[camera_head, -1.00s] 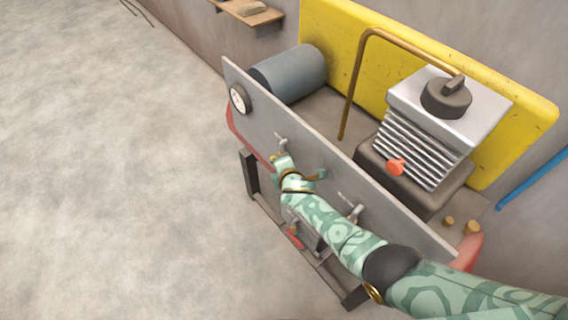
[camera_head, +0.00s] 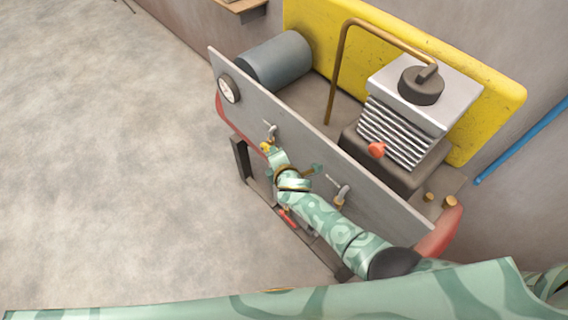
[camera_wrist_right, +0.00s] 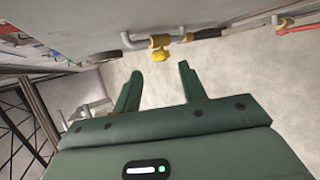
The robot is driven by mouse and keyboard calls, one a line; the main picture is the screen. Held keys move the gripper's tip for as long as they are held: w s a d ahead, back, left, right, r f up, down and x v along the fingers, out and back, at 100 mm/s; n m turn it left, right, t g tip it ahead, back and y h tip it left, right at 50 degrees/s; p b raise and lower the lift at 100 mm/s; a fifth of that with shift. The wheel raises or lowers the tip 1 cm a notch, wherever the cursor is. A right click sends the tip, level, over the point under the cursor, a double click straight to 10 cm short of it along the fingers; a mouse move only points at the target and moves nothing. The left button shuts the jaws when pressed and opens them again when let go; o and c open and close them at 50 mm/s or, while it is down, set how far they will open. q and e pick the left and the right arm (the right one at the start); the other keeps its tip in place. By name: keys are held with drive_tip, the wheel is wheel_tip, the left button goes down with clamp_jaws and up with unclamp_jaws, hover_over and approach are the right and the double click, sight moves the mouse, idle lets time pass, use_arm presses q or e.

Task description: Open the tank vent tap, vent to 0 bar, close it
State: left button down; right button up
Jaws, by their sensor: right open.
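A tap with a brass body (camera_wrist_right: 160,40) and a yellow knob (camera_wrist_right: 159,56) sits on a silver pipe at the top of the right wrist view. In the head view its yellow knob (camera_head: 265,147) shows on the front of the grey panel (camera_head: 300,150). My right gripper (camera_wrist_right: 160,82) is open and empty, its fingers pointing at the tap and apart from it. In the head view the right gripper (camera_head: 274,153) is beside this tap. The blue-grey tank (camera_head: 275,60) lies behind the panel. The round white gauge (camera_head: 229,89) is too small to read. My left gripper is out of view.
A second pipe fitting (camera_head: 341,192) is further right on the panel. A red handle (camera_head: 288,216) is below; a red lever (camera_wrist_right: 298,26) shows in the wrist view. A finned block (camera_head: 400,130) and bent pipe (camera_head: 328,90) stand behind. The floor at left is clear.

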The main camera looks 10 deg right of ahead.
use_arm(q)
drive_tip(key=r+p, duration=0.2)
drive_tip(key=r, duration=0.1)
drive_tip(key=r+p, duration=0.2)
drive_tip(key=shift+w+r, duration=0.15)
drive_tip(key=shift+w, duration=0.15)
use_arm(e)
drive_tip(key=v, duration=1)
drive_tip(key=shift+f, duration=0.1)
